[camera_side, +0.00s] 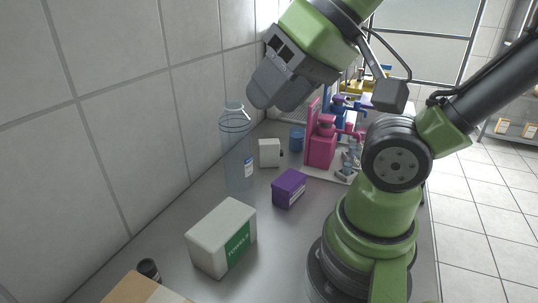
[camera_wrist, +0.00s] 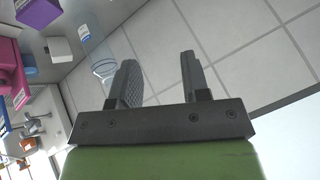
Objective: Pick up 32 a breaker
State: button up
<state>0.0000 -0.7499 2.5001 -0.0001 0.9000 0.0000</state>
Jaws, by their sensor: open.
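I cannot read a "32 a" mark on anything. A tall clear glass vessel (camera_side: 236,150) with a narrow neck and a small blue-and-white label stands upright by the tiled wall in the side view. It also shows in the wrist view (camera_wrist: 103,68), at the left and partly hidden behind one finger. My gripper (camera_side: 276,100) is above and to the right of the vessel's top in the side view, pointing down at a tilt. Its two fingers (camera_wrist: 158,75) are open with nothing between them, and only wall tiles show through the gap.
A white box with a green label (camera_side: 222,238), a purple box (camera_side: 289,188), a small white box (camera_side: 269,153) and a blue cup (camera_side: 297,140) stand on the grey counter. Pink equipment (camera_side: 321,148) stands behind. The wall bounds the left. A dark cap (camera_side: 149,269) lies in front.

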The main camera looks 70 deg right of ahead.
jog(key=o, duration=0.5)
